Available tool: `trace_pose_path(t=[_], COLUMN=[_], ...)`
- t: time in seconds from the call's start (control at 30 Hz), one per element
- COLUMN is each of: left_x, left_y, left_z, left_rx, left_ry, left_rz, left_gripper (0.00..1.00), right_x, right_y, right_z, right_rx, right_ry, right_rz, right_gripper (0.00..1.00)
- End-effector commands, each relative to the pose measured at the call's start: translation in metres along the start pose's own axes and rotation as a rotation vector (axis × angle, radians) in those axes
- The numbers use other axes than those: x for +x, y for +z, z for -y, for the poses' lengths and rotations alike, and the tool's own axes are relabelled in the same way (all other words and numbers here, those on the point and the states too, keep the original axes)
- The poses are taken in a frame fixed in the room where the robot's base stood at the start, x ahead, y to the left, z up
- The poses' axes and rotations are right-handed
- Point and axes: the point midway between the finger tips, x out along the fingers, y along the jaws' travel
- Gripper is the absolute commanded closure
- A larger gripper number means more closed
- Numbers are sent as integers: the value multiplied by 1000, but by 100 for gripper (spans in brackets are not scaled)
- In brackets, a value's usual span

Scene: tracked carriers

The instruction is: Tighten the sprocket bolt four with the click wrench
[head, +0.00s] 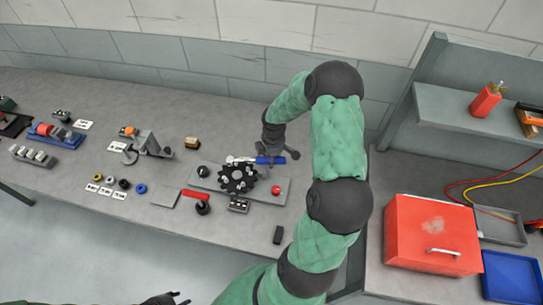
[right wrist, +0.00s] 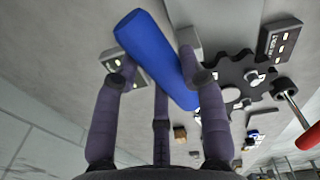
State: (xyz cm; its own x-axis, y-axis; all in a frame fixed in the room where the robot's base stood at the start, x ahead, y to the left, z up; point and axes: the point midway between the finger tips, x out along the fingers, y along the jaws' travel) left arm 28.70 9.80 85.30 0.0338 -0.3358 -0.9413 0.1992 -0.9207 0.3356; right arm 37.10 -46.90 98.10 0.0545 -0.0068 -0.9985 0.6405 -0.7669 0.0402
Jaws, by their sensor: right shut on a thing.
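The click wrench (head: 264,160) has a blue handle and a silver shaft. My right gripper (head: 277,155) is shut on the blue handle, which also shows large between its fingers in the right wrist view (right wrist: 150,50). The wrench's silver head reaches left to the far edge of the dark sprocket (head: 238,180); whether it sits on a bolt I cannot tell. The sprocket carries several bright bolts and lies on a grey plate (head: 268,188); its teeth also show in the right wrist view (right wrist: 232,70). My left gripper (head: 167,299) is at the bottom edge, partly cut off, empty, its fingers apart.
A red-handled tool (head: 194,194) lies left of the sprocket. A small labelled block (head: 238,205) stands in front of it. A grey clamp-like fixture (head: 150,146) and several small rings are further left. A red toolbox (head: 430,237) and blue tray (head: 512,277) are at right.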

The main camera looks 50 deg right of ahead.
Motion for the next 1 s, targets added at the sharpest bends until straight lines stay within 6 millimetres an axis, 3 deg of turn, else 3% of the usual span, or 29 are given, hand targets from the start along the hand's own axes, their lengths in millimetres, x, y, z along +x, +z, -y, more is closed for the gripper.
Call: trace_pose_path(t=[1.0], left_x=[12], left_y=[0], left_z=[4], left_rx=[0], left_ry=[0], left_rz=[0], left_gripper=[60], right_x=[-2], right_y=[-1], right_z=[19], right_rx=[129], right_ry=[7], right_rz=[4], right_gripper=[100])
